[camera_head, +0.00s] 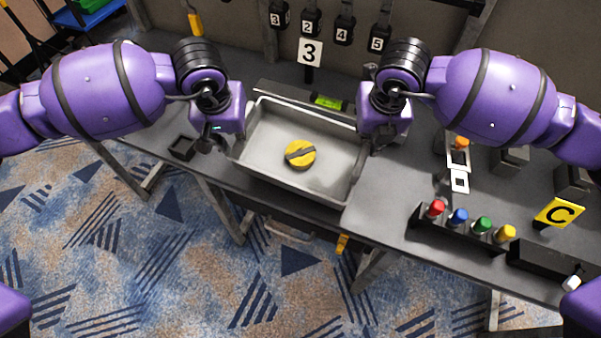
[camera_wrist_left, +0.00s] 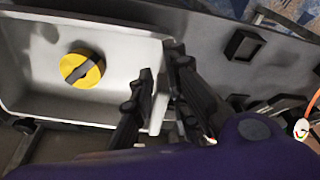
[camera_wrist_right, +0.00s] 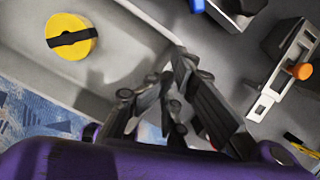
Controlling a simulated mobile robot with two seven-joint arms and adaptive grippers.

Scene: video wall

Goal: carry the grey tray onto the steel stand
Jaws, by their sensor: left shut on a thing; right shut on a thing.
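The grey tray (camera_head: 265,138) is a shallow open box at the middle of the bench's front edge. A yellow round piece with a dark bar across it (camera_head: 300,154) lies inside on the tray floor. My left gripper (camera_head: 215,138) is shut on the tray's left wall, and my right gripper (camera_head: 372,138) on its right wall. The tray also shows in the left wrist view (camera_wrist_left: 112,100) and the right wrist view (camera_wrist_right: 118,52), with the fingers at its rim. I cannot tell whether it rests or hangs just above the surface. I cannot make out the steel stand for certain.
A green level (camera_head: 329,102) and a number 3 sign (camera_head: 310,52) are behind the tray. A small black square holder (camera_head: 182,148) is left of it. To the right are a rack with coloured knobs (camera_head: 465,232) and a yellow C sign (camera_head: 559,213). Carpet lies in front.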

